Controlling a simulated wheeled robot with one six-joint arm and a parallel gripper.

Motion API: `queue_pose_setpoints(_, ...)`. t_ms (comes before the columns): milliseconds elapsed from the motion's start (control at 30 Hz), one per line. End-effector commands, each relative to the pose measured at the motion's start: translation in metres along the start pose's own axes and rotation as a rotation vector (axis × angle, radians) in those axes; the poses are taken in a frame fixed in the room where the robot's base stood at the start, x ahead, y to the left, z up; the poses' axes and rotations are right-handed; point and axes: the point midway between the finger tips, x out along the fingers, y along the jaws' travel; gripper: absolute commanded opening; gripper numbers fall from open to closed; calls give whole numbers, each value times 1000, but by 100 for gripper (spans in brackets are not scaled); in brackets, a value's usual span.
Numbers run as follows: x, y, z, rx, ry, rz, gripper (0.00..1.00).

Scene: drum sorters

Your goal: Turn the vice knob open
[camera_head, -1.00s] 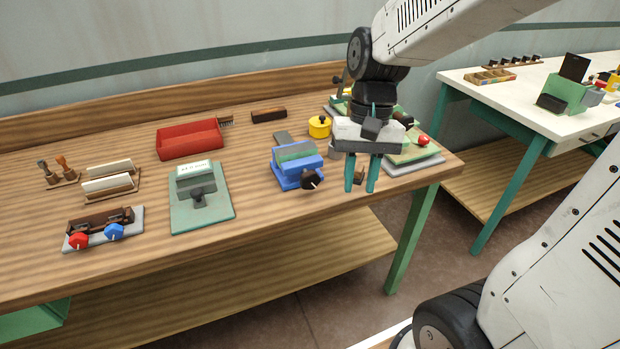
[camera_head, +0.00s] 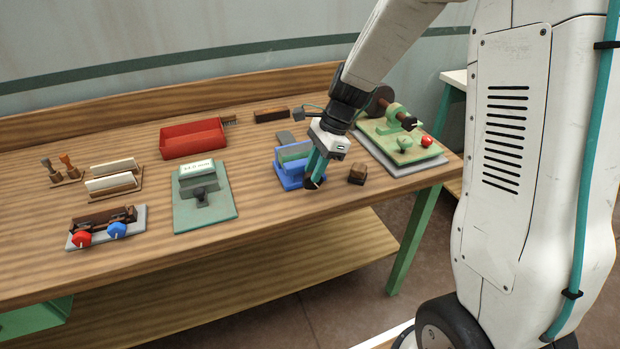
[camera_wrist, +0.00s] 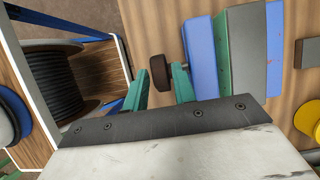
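The blue vice (camera_head: 287,178) with green-grey jaws stands near the front edge of the bench; it also shows in the wrist view (camera_wrist: 200,55). Its dark round knob (camera_wrist: 159,72) sticks out at the front on a short shaft. My gripper (camera_head: 314,181) is down at the knob, tilted. In the wrist view my gripper's (camera_wrist: 160,75) two green fingers are apart, one on each side of the knob. The right finger is very near or touching it; a small gap seems to show at the left. In the head view the fingers partly hide the knob.
A small brown block (camera_head: 357,174) stands just right of my gripper. A green machine on a grey base (camera_head: 405,167) is farther right. A green stand (camera_head: 203,205) and a red tray (camera_head: 192,138) are to the left. Bare bench lies between stand and vice.

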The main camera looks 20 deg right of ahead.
Motion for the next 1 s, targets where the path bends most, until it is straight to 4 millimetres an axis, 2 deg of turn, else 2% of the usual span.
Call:
queue_pose_setpoints(100,19,1,0,-1,0,4,27)
queue_pose_setpoints(233,31,1,0,-2,0,3,27)
queue_pose_setpoints(567,35,0,0,-2,1,0,27)
queue_pose_setpoints(667,35,0,0,-2,1,0,2)
queue_pose_setpoints(1000,35,0,1,-4,23,0,0)
